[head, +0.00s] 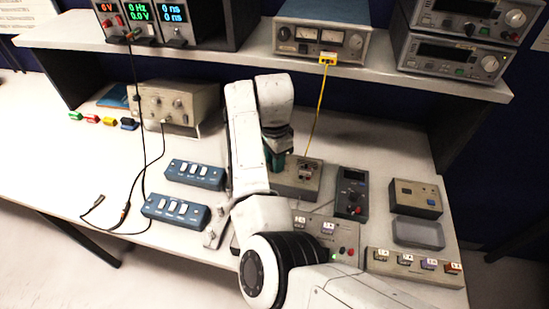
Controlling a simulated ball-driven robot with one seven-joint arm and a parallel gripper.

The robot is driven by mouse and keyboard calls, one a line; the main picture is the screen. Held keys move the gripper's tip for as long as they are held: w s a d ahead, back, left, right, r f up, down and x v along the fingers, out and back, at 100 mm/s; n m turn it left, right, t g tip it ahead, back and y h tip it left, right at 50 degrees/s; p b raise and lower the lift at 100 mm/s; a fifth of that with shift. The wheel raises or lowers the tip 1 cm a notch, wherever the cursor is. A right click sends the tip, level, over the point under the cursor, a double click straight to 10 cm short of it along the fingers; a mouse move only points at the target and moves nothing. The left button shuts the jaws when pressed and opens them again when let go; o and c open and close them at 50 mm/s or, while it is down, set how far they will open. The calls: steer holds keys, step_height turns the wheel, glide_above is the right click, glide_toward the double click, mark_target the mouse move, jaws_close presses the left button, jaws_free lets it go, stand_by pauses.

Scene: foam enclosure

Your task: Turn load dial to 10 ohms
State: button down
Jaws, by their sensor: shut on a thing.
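My gripper (277,160) reaches down from the arm's dark wrist to the left end of a small beige box (312,187) at mid-bench. It is shut, seemingly on the load dial at that end. The dial, its pointer and its scale are hidden behind the gripper and arm, so I cannot read its setting. A yellow cable (317,115) runs from the box up to a meter unit (322,42) on the shelf.
Two blue switch boxes (195,174) lie left of my arm. Right of the beige box are a dark handheld meter (351,192), a black-topped box (415,198) and a grey block (418,233). A beige instrument (175,105) stands behind.

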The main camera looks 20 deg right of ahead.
stand_by(0.3)
steer(key=c, duration=0.8)
jaws_free()
steer(key=shift+r+b, duration=0.45)
steer(key=shift+r, duration=4.95)
